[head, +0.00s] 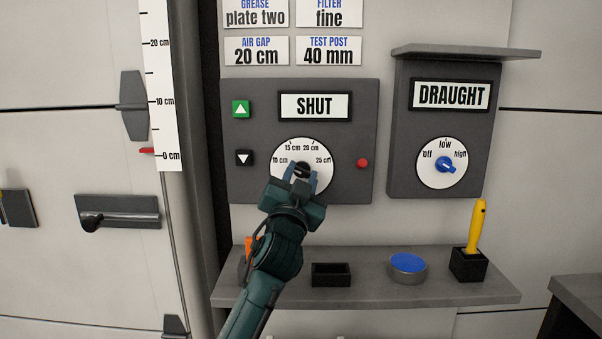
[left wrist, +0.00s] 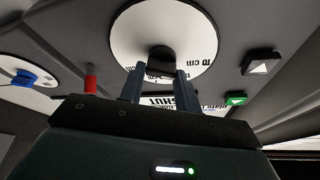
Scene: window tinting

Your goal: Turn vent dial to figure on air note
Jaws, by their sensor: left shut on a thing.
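The vent dial (head: 318,180) is a white disc marked 10, 15, 20 and 25 cm, on a dark grey panel under a display (head: 315,106) reading SHUT. Its dark knob (head: 302,168) is at the disc's middle; I cannot tell which figure it points to. My left gripper (head: 302,178) is shut on the knob. In the left wrist view its two fingers (left wrist: 159,88) flank the dark knob (left wrist: 162,60) in front of the white dial (left wrist: 165,25). The air note (head: 254,51) above the panel reads AIR GAP 20 cm. My right gripper is not in view.
Up button (head: 241,109), down button (head: 244,158) and red knob (head: 363,163) flank the dial. Right is a DRAUGHT panel with a blue knob (head: 446,164). The shelf (head: 460,293) below holds a black tray (head: 331,274), blue-topped tin (head: 407,267) and yellow-handled tool (head: 477,226).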

